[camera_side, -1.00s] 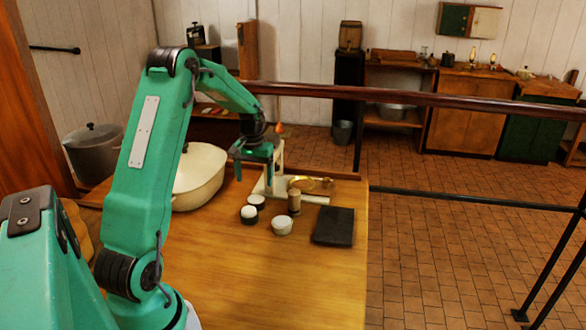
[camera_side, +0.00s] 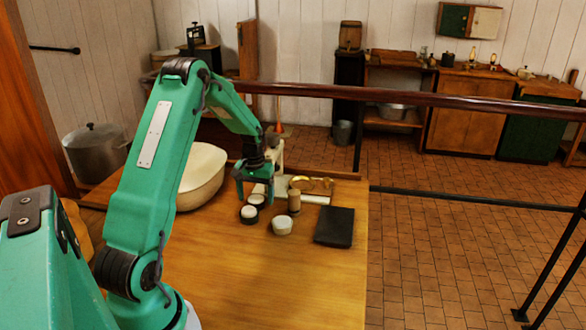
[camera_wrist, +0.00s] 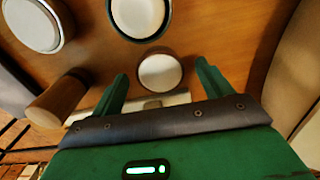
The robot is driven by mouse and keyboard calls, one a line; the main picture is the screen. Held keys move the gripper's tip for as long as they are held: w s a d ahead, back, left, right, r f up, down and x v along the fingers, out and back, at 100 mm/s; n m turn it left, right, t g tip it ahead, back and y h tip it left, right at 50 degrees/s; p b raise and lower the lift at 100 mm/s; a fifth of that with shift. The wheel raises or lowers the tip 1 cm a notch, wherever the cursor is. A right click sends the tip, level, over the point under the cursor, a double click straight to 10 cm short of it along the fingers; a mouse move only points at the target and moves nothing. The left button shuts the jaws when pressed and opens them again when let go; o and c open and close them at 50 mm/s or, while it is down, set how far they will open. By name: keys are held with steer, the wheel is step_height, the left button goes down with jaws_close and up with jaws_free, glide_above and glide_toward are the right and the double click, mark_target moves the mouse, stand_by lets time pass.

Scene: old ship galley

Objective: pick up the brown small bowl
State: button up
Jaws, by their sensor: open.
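My gripper (camera_side: 255,191) is open and points down just above a small round bowl (camera_side: 257,202) with a pale inside and a dark outer side. In the wrist view the open gripper (camera_wrist: 163,71) has this bowl (camera_wrist: 160,72) between its fingertips, with a thin brownish rim. I cannot tell if the fingers reach down beside it; none seems to touch it. A second dark-sided, pale-topped bowl (camera_side: 249,219) stands nearer the side camera. It also shows in the wrist view (camera_wrist: 138,15). No bowl shows clearly as brown all over.
A white cup (camera_side: 282,228) and a brown cylinder (camera_side: 294,202) stand to the right, close by. A big cream basin (camera_side: 203,175) is left. The front tabletop (camera_side: 280,280) is clear.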

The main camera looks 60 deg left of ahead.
steer(key=shift+f, duration=0.5)
steer(key=shift+c, duration=0.5)
steer(key=c, duration=1)
